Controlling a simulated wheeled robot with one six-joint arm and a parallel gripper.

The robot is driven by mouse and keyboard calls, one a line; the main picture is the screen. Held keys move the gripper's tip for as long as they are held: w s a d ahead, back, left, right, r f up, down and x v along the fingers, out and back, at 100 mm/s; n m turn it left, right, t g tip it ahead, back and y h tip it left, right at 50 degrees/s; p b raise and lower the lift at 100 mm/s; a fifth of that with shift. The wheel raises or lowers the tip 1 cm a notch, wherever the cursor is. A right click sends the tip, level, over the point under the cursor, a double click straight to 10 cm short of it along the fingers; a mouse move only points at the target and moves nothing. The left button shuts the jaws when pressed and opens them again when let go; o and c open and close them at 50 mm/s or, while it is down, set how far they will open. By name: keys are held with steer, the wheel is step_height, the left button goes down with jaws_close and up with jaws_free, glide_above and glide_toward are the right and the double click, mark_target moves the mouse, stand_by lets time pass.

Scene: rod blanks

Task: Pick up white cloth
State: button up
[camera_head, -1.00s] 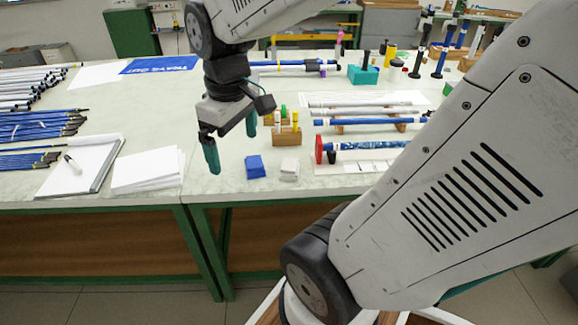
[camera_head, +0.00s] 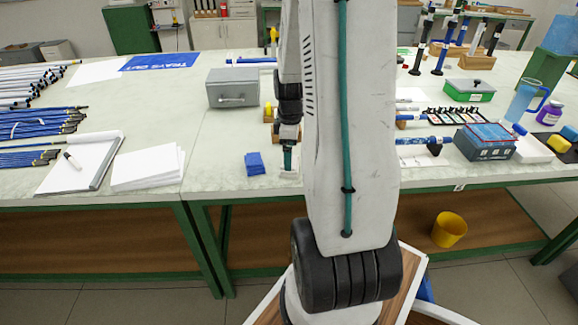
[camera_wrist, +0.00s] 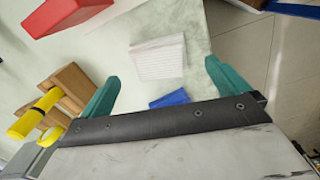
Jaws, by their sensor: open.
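The white cloth (camera_wrist: 158,57), a folded, faintly striped rectangle, lies flat on the pale tabletop ahead of my gripper (camera_wrist: 162,74) in the wrist view. The gripper's two green fingers are spread wide, with nothing between them. The cloth lies beyond the line of the fingertips, roughly centred between them. In the head view my gripper (camera_head: 288,158) points down at the cloth (camera_head: 289,175), which is mostly hidden behind it. Whether the fingers touch the table cannot be told.
A folded blue cloth (camera_head: 255,163) lies just left of the white one. A wooden block (camera_wrist: 67,88) with yellow pieces and a red object (camera_wrist: 62,14) are close by in the wrist view. A grey case (camera_head: 232,88) stands behind. White sheets (camera_head: 148,167) lie left.

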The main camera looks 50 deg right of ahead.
step_height(320, 180, down, 4)
steer(key=shift+f, duration=0.2)
steer(key=c, duration=1)
steer(key=shift+o, duration=0.2)
steer(key=shift+w+r, duration=0.1)
steer(key=shift+r, duration=0.05)
steer(key=shift+r, duration=0.6)
step_height(320, 180, up, 2)
steer(key=shift+r, duration=0.15)
steer(key=s+d, duration=0.1)
steer(key=s, duration=0.4)
steer(key=s+d+r, duration=0.1)
steer(key=s, duration=0.4)
steer(key=s+d, duration=0.1)
steer(key=s, duration=0.4)
steer(key=shift+s+d+r, duration=0.15)
steer(key=shift+s+d, duration=0.1)
steer(key=shift+s, duration=0.1)
